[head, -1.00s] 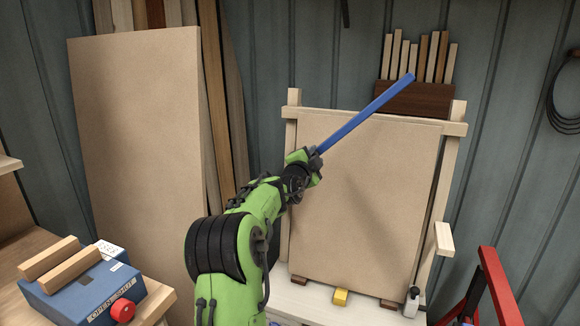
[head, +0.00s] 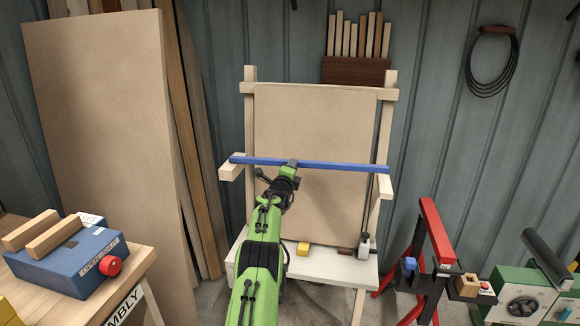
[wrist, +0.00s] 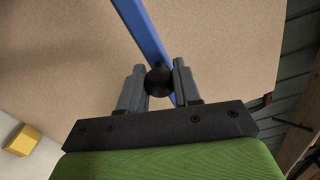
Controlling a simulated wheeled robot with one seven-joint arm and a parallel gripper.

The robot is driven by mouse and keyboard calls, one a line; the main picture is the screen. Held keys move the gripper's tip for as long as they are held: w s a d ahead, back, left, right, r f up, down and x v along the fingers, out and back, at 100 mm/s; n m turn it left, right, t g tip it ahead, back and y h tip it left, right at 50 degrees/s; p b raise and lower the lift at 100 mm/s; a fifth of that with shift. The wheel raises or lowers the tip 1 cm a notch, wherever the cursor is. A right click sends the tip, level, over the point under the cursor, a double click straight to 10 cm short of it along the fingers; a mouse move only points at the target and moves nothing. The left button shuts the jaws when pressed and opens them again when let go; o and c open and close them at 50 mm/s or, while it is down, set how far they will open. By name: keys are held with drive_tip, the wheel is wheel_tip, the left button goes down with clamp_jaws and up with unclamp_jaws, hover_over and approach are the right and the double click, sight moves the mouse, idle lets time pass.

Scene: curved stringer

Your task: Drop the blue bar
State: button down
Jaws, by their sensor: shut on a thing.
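The long blue bar (head: 340,166) lies nearly level across the front of the tan board (head: 318,120) on the wooden easel frame. Its left end shows over the left wooden arm (head: 230,173), its right end over the right wooden arm (head: 385,186). I cannot tell whether it touches either arm. My gripper (head: 291,164) is shut on the bar near its middle. In the wrist view, the bar (wrist: 145,32) runs between the two grey fingers (wrist: 158,85), with a black round part in front hiding some of it.
A yellow block (head: 303,249) and a small bottle (head: 363,246) stand on the white ledge (head: 325,268) below. A blue box (head: 70,262) is on the left bench. A red and black stand (head: 436,235) and green machine (head: 535,300) are at right.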

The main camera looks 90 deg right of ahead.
drive_tip(key=shift+w+f+m, duration=0.15)
drive_tip(key=shift+f+m, duration=0.15)
drive_tip(key=shift+f, duration=0.35)
drive_tip(key=c, duration=0.8)
unclamp_jaws()
drive_tip(key=shift+w, duration=0.1)
drive_tip(key=shift+a+b, duration=0.1)
drive_tip(key=shift+b, duration=0.25)
drive_tip(key=a, duration=0.5)
drive_tip(key=w+a+b, duration=0.1)
drive_tip(key=a, duration=0.4)
drive_tip(key=w+a, duration=0.1)
drive_tip(key=a, duration=0.4)
drive_tip(key=shift+w+a, duration=0.15)
